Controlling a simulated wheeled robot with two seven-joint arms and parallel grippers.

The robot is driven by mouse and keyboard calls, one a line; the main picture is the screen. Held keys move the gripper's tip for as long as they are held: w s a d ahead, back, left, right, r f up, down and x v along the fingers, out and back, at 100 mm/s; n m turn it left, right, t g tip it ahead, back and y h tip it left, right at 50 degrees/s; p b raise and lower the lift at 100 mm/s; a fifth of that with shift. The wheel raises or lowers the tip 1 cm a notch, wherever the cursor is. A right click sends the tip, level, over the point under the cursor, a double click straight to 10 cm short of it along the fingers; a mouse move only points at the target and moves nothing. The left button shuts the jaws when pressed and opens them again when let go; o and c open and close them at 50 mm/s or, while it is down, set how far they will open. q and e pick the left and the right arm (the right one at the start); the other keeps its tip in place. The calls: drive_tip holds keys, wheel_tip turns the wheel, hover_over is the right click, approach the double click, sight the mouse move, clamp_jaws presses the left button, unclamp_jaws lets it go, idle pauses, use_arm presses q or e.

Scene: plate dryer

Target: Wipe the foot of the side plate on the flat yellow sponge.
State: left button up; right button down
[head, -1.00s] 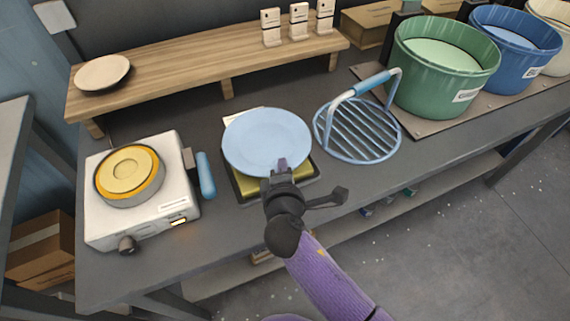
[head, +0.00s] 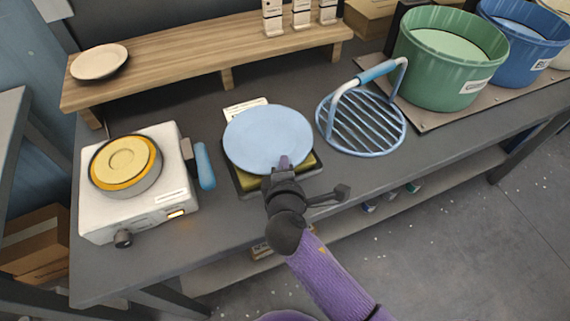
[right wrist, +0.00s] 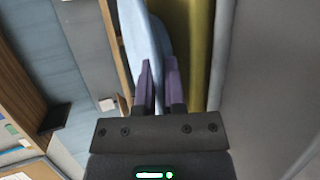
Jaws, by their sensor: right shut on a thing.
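The light blue side plate (head: 268,136) is held at its near rim by my right gripper (head: 283,165), which is shut on it. In the head view the plate lies roughly level over the flat yellow sponge (head: 248,182), which shows at the near edge in a dark tray (head: 240,194). The right wrist view shows the plate (right wrist: 148,40) edge-on between the purple fingers (right wrist: 160,88), close beside the yellow sponge (right wrist: 200,50). The plate's foot is hidden, so I cannot tell whether it touches the sponge. My left gripper is not in view.
A white hotplate (head: 150,210) with a round yellow-topped part (head: 126,163) stands left. A blue wire rack (head: 365,125) with an arched handle is close right. Green (head: 450,65) and blue (head: 518,38) tubs stand further right. A wooden shelf (head: 200,70) with a cream plate (head: 99,61) runs behind.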

drive_tip(key=shift+f+b, duration=0.35)
drive_tip(key=shift+f, duration=0.05)
idle(0.4)
drive_tip(key=shift+f, duration=0.1)
idle(0.5)
